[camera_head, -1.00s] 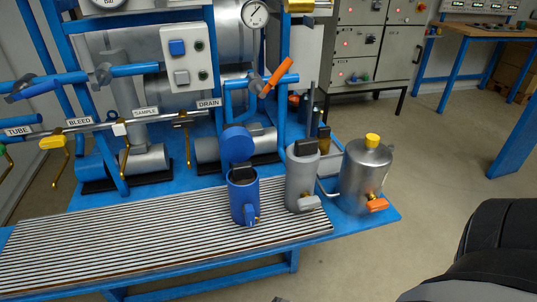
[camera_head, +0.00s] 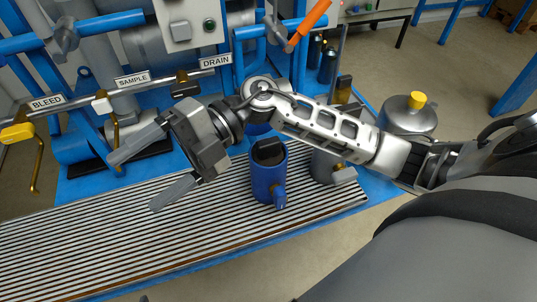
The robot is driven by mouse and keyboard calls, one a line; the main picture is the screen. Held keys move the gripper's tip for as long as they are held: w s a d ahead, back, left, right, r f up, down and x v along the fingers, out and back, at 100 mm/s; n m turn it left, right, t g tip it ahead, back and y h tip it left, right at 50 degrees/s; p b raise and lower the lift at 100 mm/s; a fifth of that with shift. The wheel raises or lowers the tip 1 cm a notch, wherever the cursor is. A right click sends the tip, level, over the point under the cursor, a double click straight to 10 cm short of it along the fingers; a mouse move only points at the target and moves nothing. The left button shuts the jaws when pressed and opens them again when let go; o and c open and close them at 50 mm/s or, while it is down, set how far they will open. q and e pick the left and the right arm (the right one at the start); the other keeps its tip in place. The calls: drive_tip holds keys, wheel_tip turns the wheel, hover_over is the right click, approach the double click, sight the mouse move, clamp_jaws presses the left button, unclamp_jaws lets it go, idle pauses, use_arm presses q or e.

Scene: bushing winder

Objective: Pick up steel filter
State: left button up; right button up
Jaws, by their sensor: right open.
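The steel filter, a grey cylinder (camera_head: 325,167) with a dark top block and a grey valve lever low on its side, stands upright at the right end of the slatted grate. My right forearm crosses in front of it and hides its middle. My right gripper (camera_head: 137,182) is open and empty, over the grate to the left of the filter. Its fingers point left, away from the filter, and touch nothing that I can see. My left gripper is not in view.
A blue canister (camera_head: 268,180) stands just left of the steel filter. A steel tank (camera_head: 408,115) with a yellow cap is to the right. Labelled pipes and brass levers (camera_head: 116,128) run behind the grate (camera_head: 90,245), whose left part is clear.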

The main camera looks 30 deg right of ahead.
drive_tip(key=w+d+f+n+h, duration=0.1)
drive_tip(key=d+f+n+h, duration=0.15)
drive_tip(key=d+h, duration=0.25)
drive_tip(key=r+m+t+h, duration=0.15)
drive_tip(key=m+h, duration=0.25)
drive_tip(key=h, duration=0.8)
hover_over(268, 141)
drive_tip(key=shift+t, duration=0.45)
wheel_tip(268, 141, down, 9)
drive_tip(key=shift+s+f, duration=0.15)
drive_tip(key=shift+f+p, duration=0.8)
drive_tip(key=shift+f, duration=2.4)
drive_tip(key=c, duration=1.4)
